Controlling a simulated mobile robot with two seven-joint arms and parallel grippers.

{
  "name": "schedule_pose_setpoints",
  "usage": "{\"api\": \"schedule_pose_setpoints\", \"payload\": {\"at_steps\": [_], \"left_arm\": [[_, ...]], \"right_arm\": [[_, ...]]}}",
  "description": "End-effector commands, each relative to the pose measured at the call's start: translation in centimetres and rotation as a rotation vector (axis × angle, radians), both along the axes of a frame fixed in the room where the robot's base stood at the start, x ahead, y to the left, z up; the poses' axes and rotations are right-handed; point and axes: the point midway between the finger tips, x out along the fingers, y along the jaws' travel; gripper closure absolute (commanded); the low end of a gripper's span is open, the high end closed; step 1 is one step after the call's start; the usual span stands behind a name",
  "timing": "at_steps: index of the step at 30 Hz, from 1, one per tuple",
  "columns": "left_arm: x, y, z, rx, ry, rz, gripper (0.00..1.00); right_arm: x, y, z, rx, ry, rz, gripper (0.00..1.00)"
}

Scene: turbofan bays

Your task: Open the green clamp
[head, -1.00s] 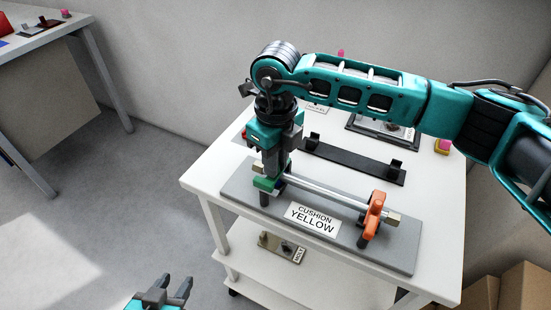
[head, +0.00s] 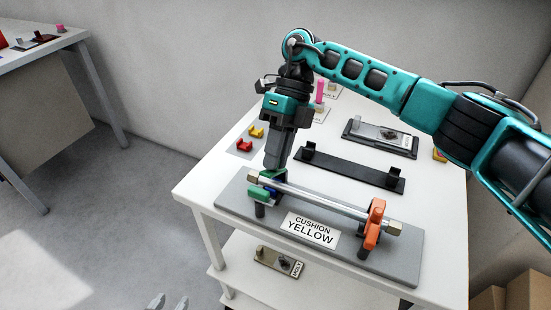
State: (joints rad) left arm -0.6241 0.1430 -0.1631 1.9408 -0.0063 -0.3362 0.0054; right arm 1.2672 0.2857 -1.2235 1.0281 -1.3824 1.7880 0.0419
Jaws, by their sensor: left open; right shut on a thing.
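The green clamp (head: 258,194) sits at the left end of a silver rod (head: 318,200) on a grey base plate (head: 395,265). My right gripper (head: 272,172) comes down from above, tilted, and is shut at the clamp's upper part. Its fingers hide much of the contact.
An orange clamp (head: 374,225) holds the rod's right end. A "CUSHION YELLOW" label (head: 311,231) is on the plate. Behind stand a black holder (head: 350,170), a dark tray (head: 380,138), and red (head: 243,145) and yellow (head: 256,132) pieces. Open floor lies left.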

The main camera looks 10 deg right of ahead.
Motion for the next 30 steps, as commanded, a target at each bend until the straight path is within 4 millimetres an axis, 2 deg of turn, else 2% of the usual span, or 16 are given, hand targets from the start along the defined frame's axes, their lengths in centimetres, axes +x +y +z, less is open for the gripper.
{"api": "schedule_pose_setpoints", "payload": {"at_steps": [17,18,25,30], "left_arm": [[0.00,0.03,-0.25,0.001,0.000,0.001,0.57],[0.00,0.03,-0.25,0.000,0.000,0.000,0.57],[0.00,0.03,-0.26,0.001,0.000,0.001,0.57],[-0.01,0.03,-0.27,0.000,0.000,0.000,0.57]], "right_arm": [[0.19,-0.11,0.14,0.019,0.028,0.000,1.00],[0.19,-0.11,0.14,0.019,0.028,0.000,0.78],[0.18,-0.12,0.10,0.019,0.028,0.000,0.56],[0.17,-0.12,0.07,0.019,0.028,0.000,0.56]]}}
